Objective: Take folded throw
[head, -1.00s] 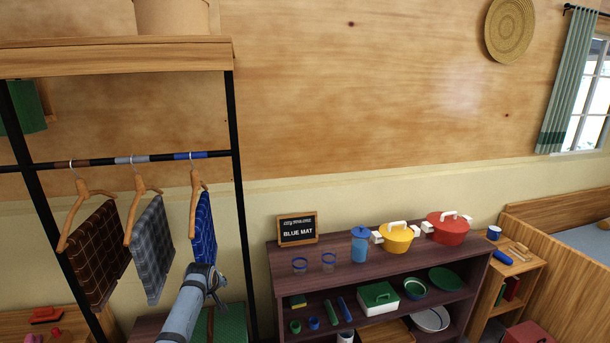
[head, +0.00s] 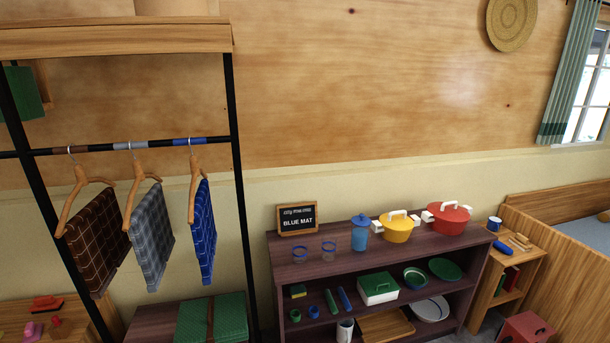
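A green folded throw or similar flat green item (head: 230,318) with a brown band across it lies on a dark purple-brown surface (head: 160,320) at the bottom left; its lower part is cut off by the picture edge. Three checked cloths hang above on wooden hangers: a brown one (head: 97,243), a grey one (head: 152,237) and a blue one (head: 202,232). Neither of my grippers is in view.
The hangers hang from a black rail (head: 95,148) under a wooden shelf (head: 110,38), with black posts at the sides. A purple-brown shelf unit (head: 375,264) holds yellow (head: 397,231) and red (head: 447,218) pots and a "BLUE MAT" sign (head: 298,219). A crib-like wooden side (head: 560,255) stands right.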

